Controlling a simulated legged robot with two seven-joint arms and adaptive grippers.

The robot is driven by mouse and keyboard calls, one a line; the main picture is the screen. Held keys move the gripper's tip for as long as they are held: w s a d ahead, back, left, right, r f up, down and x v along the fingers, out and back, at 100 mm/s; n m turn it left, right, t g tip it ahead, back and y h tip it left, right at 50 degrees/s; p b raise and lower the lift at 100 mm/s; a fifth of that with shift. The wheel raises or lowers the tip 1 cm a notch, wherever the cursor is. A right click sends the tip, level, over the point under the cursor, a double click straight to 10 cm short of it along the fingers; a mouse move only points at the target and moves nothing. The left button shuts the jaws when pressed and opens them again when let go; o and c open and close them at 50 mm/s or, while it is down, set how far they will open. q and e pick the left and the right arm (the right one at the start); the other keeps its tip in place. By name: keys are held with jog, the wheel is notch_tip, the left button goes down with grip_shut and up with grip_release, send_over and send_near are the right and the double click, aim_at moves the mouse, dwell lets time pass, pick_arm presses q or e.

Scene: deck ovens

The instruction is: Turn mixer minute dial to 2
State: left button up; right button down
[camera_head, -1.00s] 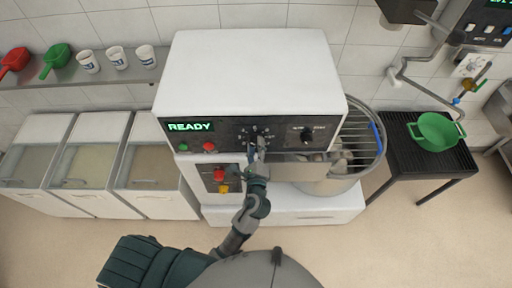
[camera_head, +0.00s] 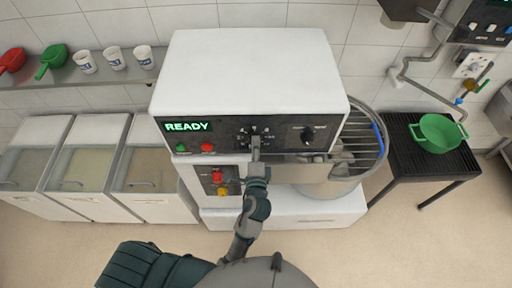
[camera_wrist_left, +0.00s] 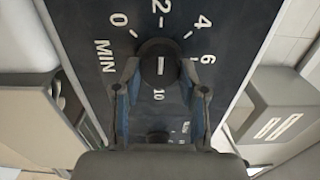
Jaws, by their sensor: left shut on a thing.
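The mixer (camera_head: 255,75) is a white machine with a black front panel showing a green "READY". Its minute dial (camera_wrist_left: 159,53) is a round dark knob with a short white mark, between 0, 2, 4, 6 and 10 in the left wrist view. The mark is about upright, in line with the 2 above and the 10 below; I cannot tell which end points. My left gripper (camera_wrist_left: 160,73) is shut on the dial, a finger on each side. In the head view the left gripper (camera_head: 256,143) covers much of the dial. My right gripper is out of view.
A second knob (camera_head: 307,135) sits right of the dial, green (camera_head: 181,148) and red (camera_head: 207,147) buttons left. Below are a red (camera_head: 217,177) and a yellow (camera_head: 223,191) control. A wire guard (camera_head: 362,140) stands at the right, and bins (camera_head: 90,165) at the left.

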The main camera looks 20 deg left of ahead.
pick_arm(q)
jog(key=shift+f, duration=0.2)
jog(key=o, duration=1.1)
jog(key=shift+o, duration=0.2)
jog(key=v, duration=0.7)
jog(key=shift+s, duration=0.25)
jog(key=shift+d, duration=0.15)
